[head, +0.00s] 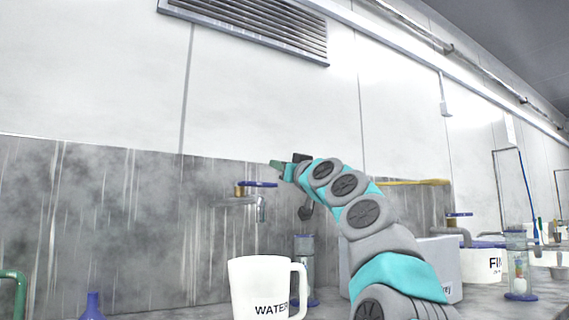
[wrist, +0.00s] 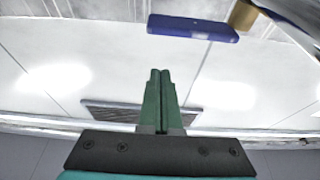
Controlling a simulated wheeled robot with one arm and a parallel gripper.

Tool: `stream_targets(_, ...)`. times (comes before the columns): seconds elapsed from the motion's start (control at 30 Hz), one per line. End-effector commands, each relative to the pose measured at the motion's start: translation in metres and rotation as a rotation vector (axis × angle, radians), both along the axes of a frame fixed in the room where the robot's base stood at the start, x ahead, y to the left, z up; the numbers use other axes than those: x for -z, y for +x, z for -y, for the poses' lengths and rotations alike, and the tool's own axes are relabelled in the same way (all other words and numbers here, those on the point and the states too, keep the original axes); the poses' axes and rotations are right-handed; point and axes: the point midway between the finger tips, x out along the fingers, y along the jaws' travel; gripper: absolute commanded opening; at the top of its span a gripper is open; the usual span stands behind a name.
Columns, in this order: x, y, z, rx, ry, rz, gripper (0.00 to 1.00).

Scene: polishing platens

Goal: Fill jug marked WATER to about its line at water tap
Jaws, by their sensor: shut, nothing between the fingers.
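The white jug marked WATER (head: 262,284) stands upright on the counter in the head view, its handle to the right. The water tap (head: 245,200) comes out of the grey wall panel above the jug, with its spout pointing down over the jug's right part in the picture. Its blue lever (head: 258,184) sits on a brass stem; a blue lever also shows in the wrist view (wrist: 192,28). My gripper (head: 272,164) is beside and slightly above the lever. Its green fingers (wrist: 160,78) are shut and empty. The jug's inside and any water stream cannot be seen.
A blue-topped flask (head: 92,306) and a green pipe (head: 14,290) are at the lower left. Clear cylinders (head: 518,270), a grey box (head: 440,265) and another white container (head: 485,260) stand to the right. My arm covers part of the counter.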

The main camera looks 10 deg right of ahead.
Motion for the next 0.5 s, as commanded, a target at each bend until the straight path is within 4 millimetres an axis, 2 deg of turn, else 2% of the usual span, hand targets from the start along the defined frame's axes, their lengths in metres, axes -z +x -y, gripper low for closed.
stream_targets(0.33,-0.008,0.021,-0.006,0.0,-0.001,-0.003,0.0)
stream_targets(0.5,0.003,0.02,-0.006,-0.002,0.002,-0.001,0.0)
